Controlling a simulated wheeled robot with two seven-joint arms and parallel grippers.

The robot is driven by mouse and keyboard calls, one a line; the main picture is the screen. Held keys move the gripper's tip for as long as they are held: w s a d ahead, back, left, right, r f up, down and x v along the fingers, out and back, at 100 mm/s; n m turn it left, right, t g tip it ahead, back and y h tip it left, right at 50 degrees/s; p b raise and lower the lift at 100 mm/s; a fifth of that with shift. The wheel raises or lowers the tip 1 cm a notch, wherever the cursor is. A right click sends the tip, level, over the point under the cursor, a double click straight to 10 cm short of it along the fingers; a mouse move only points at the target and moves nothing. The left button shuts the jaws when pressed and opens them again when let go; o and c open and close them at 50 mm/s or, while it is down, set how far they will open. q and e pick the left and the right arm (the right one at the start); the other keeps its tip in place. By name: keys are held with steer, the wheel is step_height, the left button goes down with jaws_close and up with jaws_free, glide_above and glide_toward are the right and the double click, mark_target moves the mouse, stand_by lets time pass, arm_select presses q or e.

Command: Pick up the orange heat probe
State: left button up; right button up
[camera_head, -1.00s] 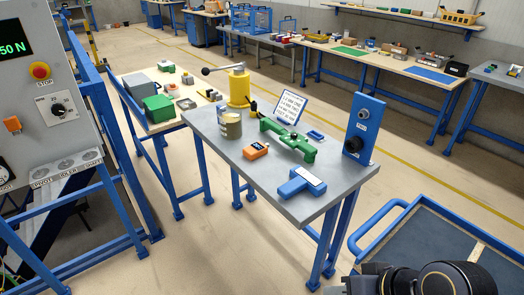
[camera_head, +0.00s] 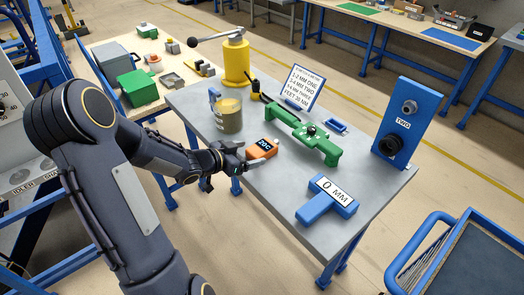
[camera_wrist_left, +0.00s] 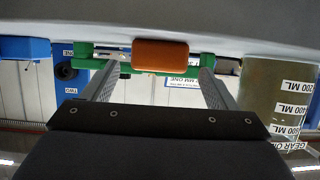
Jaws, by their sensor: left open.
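The orange heat probe (camera_head: 263,149) is a small orange block with a dark display, lying on the grey metal table (camera_head: 275,185). My left gripper (camera_head: 245,155) reaches in from the left, low over the table, with its fingertips at the probe's left end. In the left wrist view the picture is upside down; the probe (camera_wrist_left: 160,54) shows between the tips of the two spread fingers. The left gripper is open, and I see a gap on each side of the probe. My right gripper is not in view.
A beaker (camera_head: 229,113) stands close behind my left gripper. A green clamp-like tool (camera_head: 305,132) lies beyond the probe, with a sign (camera_head: 302,86) behind it. A blue gauge (camera_head: 327,199) lies nearer the front, and a blue upright panel (camera_head: 405,120) stands at right.

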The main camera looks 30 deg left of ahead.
mark_target(259, 149)
arm_select(q)
steer(key=shift+x, duration=0.9)
steer(key=x, duration=0.4)
steer(key=shift+w+d+r, duration=0.15)
steer(key=shift+w+r, duration=0.05)
steer(key=shift+w, duration=0.05)
steer(key=c, duration=1)
steer(key=shift+c, duration=0.5)
steer(key=shift+r, duration=0.15)
